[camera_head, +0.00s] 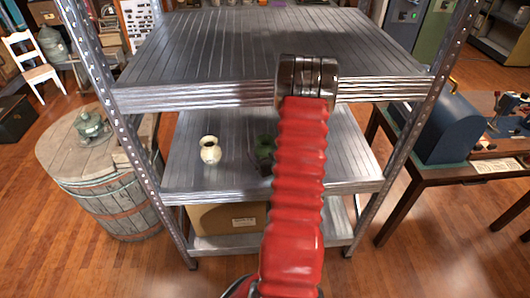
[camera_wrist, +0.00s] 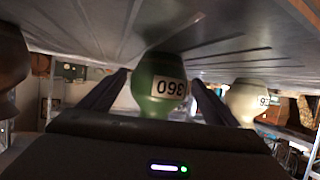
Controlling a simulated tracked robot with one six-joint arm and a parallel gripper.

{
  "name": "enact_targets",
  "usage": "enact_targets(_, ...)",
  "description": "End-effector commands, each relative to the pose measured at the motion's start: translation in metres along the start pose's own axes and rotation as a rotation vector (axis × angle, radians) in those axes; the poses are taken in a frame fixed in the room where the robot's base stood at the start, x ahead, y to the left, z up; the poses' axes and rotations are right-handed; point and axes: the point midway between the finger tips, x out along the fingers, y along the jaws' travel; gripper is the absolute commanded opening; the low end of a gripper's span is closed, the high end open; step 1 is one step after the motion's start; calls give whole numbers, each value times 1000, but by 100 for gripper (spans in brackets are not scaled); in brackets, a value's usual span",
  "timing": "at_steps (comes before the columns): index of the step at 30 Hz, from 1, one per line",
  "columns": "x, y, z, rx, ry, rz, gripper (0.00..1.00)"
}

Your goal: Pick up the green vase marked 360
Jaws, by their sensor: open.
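The green vase marked 360 (camera_wrist: 157,72) appears upside down in the wrist view, standing on the metal shelf (camera_wrist: 80,30). My gripper (camera_wrist: 158,88) is open, with one dark finger on each side of the vase. I cannot tell whether either finger touches it. In the head view the green vase (camera_head: 264,144) is on the middle shelf (camera_head: 190,182), largely hidden by my red arm.
A cream vase (camera_head: 210,150) stands left of the green one; it also shows in the wrist view (camera_wrist: 248,101) with a label. A brown object (camera_wrist: 12,58) is at the other side. The upper shelf (camera_head: 210,45) overhangs, and metal posts (camera_head: 440,100) flank it.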

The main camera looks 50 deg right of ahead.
Motion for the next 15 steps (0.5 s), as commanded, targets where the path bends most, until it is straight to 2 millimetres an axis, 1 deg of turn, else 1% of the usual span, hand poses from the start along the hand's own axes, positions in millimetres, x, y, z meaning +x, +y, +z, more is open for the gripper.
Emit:
enact_targets(12, 0, 0, 0, 0, 0, 1, 83)
enact_targets(13, 0, 1, 0, 0, 0, 1, 82)
enact_targets(15, 0, 1, 0, 0, 0, 1, 77)
